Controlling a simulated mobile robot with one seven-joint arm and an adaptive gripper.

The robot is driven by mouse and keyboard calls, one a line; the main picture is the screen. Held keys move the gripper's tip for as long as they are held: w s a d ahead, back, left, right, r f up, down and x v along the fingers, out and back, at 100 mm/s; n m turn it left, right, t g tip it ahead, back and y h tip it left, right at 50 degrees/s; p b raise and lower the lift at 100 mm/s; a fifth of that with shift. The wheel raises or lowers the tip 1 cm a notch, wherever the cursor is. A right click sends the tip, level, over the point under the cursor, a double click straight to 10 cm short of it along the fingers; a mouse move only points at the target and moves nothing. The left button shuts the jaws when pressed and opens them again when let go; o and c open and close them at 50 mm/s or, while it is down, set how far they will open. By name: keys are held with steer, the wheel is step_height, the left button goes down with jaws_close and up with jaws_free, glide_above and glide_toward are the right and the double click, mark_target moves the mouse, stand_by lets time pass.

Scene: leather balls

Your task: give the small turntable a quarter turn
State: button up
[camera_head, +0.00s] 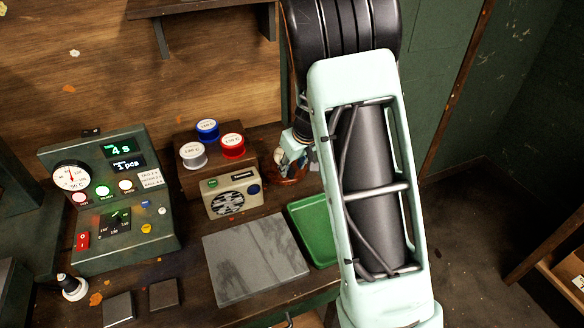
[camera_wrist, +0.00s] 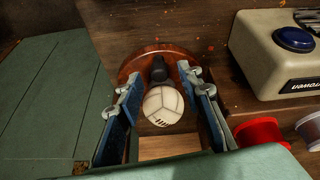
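The small turntable is a round reddish-brown wooden disc (camera_wrist: 135,66) in the wrist view. A short black knob (camera_wrist: 159,70) stands on its top. In the head view the disc (camera_head: 291,180) shows only partly, behind my arm. A pale leather ball (camera_wrist: 163,105) with dark stitching shows between my fingers, in front of the knob; I cannot tell what it rests on. My gripper (camera_wrist: 158,82) is open over the disc, with blue fingers on either side of the ball and knob. A gap shows between the left finger and the ball.
A beige radio-like box (camera_head: 233,195) with a blue button stands near the turntable. Red (camera_head: 232,146), blue (camera_head: 207,130) and white (camera_head: 193,154) tins sit on a wooden block behind it. A green tray (camera_head: 314,230) and grey slab (camera_head: 255,258) lie in front. A control panel (camera_head: 112,200) stands left.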

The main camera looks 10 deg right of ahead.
steer(key=shift+w+f, duration=0.3)
steer(key=shift+f, duration=0.35)
steer(key=shift+c, duration=0.3)
jaws_close()
